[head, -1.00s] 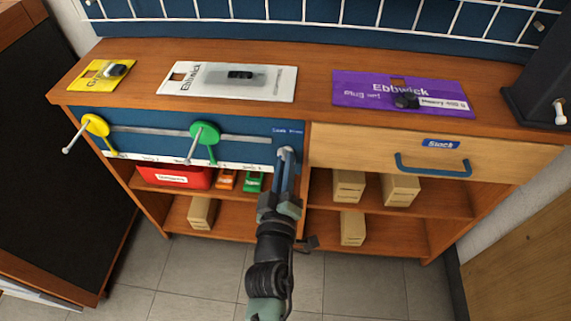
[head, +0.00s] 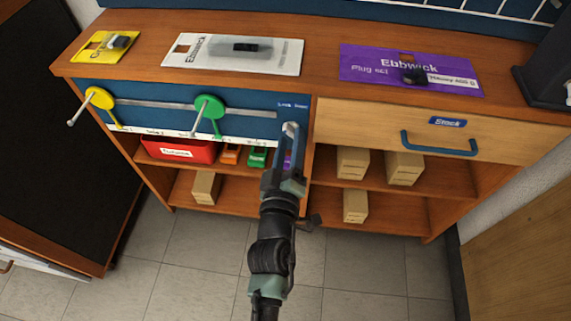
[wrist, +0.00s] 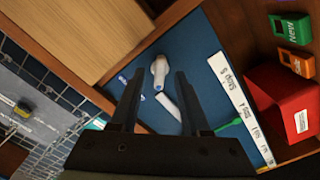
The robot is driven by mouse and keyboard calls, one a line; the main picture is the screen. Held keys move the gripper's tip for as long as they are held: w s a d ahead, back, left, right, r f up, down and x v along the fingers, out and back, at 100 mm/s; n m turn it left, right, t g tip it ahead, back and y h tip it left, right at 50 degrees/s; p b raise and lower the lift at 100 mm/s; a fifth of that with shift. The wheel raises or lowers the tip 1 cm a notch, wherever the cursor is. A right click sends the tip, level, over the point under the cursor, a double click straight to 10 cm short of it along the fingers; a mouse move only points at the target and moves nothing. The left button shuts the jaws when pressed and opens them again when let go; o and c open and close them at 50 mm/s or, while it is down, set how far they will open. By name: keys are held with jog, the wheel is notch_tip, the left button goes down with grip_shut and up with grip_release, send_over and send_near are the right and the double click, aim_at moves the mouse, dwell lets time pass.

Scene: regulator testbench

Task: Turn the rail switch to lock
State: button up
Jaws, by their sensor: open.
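The blue panel (head: 245,99) carries a grey rail (head: 155,104) with a yellow disc (head: 99,98) at the left and a green disc (head: 208,109) nearer the middle. In the wrist view a pale grey knob (wrist: 159,72), which looks like the rail switch, stands on the panel beyond the rail's end (wrist: 168,105). Small lettering is beside it, too blurred to read. My gripper (head: 289,132) is at the panel's right end. In the wrist view my gripper (wrist: 156,85) is open, with the knob seen between its fingers; contact cannot be told. In the head view the gripper mostly hides the knob.
Right of the panel is a wooden drawer (head: 350,125) with a blue handle (head: 440,147). Below are shelves with a red box (head: 180,150) and several cartons. Packages lie on the counter (head: 322,70), including a purple one (head: 375,65). Floor in front is clear.

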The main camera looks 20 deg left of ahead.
jog(key=p+v, duration=0.1)
jog(key=v, duration=1.1)
jog(key=shift+s+p, duration=0.2)
jog(key=shift+p, duration=0.15)
jog(key=w+d+r+m+t+h, duration=0.2)
jog(key=w+d+r, duration=0.15)
jog(key=r, duration=0.65)
jog(key=w+d+r+m+t+h, duration=0.1)
jog(key=w+d+r+m+t, duration=0.2)
jog(key=r, duration=0.7)
jog(key=w+d+r+m+t+h, duration=0.15)
jog(key=w+r, duration=0.25)
jog(key=r, duration=0.6)
jog(key=s+d+r+m+t, duration=0.1)
jog(key=s+d+r+m, duration=0.15)
jog(key=r, duration=0.55)
jog(key=s+d+r+m+t, duration=0.1)
jog(key=s+r, duration=0.3)
jog(key=r, duration=0.5)
jog(key=s+d+r+m+t, duration=0.1)
jog(key=s+r+m+t, duration=0.15)
jog(key=r, duration=0.55)
notch_tip(320, 180, up, 36)
jog(key=g+p, duration=0.1)
jog(key=p, duration=3.5)
jog(key=shift+s, duration=0.3)
